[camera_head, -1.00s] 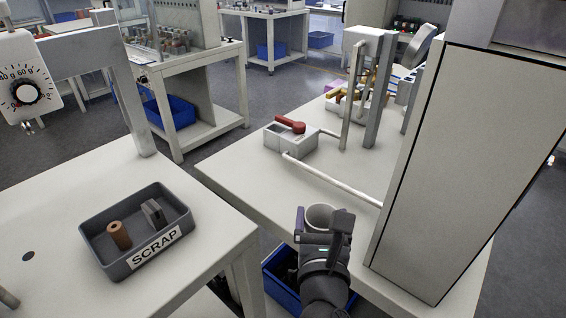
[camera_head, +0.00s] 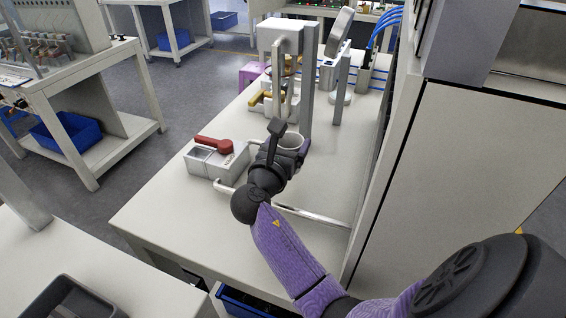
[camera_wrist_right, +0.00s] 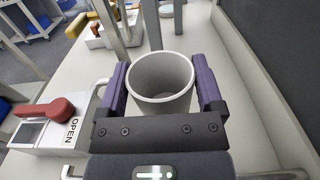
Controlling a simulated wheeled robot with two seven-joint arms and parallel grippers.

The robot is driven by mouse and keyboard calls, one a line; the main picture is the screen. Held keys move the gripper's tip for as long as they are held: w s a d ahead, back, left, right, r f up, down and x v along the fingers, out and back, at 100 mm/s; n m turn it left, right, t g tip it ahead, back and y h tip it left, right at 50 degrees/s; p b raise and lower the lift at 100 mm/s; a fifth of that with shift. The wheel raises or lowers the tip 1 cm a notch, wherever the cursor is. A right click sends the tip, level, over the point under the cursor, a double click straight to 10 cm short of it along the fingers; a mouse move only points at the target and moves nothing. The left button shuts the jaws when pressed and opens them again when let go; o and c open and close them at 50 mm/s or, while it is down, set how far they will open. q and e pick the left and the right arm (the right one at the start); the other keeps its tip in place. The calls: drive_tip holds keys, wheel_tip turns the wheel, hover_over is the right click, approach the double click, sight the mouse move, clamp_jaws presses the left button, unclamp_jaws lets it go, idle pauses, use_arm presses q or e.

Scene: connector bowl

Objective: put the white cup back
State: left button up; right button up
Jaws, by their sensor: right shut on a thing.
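The white cup (camera_wrist_right: 160,78) sits upright between the two purple-sided fingers of my right gripper (camera_wrist_right: 163,92) in the right wrist view, and its inside looks empty. In the head view the right gripper (camera_head: 287,147) reaches over the white table (camera_head: 150,217), and the cup's rim (camera_head: 291,140) shows at its far side. The gripper is shut on the cup. I cannot tell whether the cup's base touches the table. My left gripper is not in view.
A white box with a red handle (camera_head: 214,145) and an OPEN label stands just left of the gripper. A low rail (camera_head: 312,217) lies in front, and grey uprights (camera_head: 307,85) stand behind. A tall cabinet (camera_head: 455,160) blocks the right. The table's front left is clear.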

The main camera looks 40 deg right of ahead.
wheel_tip(320, 180, down, 8)
drive_tip(key=b, duration=0.3)
drive_tip(key=shift+r+b, duration=0.1)
drive_tip(key=shift+b, duration=0.2)
drive_tip(key=shift+r, duration=0.25)
drive_tip(key=shift+f, duration=0.2)
drive_tip(key=o, duration=1.2)
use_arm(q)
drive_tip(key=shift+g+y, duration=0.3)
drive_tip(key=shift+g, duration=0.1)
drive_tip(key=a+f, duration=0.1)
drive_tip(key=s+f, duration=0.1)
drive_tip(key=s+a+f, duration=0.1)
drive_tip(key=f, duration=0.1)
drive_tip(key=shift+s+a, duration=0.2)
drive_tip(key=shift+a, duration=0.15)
